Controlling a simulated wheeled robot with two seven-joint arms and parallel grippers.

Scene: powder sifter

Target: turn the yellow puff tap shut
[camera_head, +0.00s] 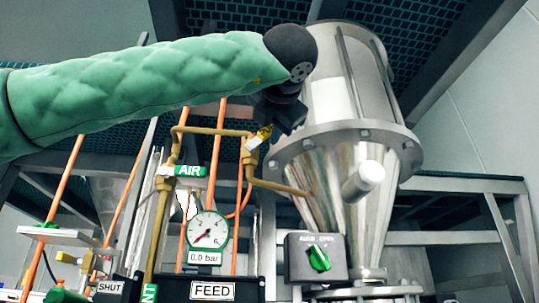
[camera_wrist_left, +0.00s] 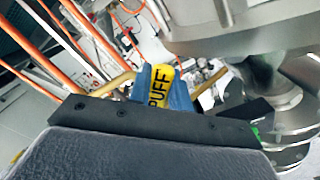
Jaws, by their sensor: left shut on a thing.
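The yellow puff tap (camera_head: 262,135) sits on the brass pipe just left of the steel hopper; only part of its handle shows past my gripper. In the left wrist view the yellow handle (camera_wrist_left: 160,86), lettered PUFF, stands between two blue finger pads. My left gripper (camera_head: 268,128) comes down on the handle from above and is shut on it. In the left wrist view the gripper (camera_wrist_left: 162,88) has a pad on each side of the handle. In the head view the handle slants up to the right from the brass valve body (camera_head: 250,157). My right gripper is out of view.
The steel hopper (camera_head: 330,170) stands close right of the tap. A pressure gauge (camera_head: 208,231) reading 0.0 bar, a green AIR label (camera_head: 190,171) and orange tubes (camera_head: 218,140) are left. A green AUTO/OPEN knob (camera_head: 319,258) sits below.

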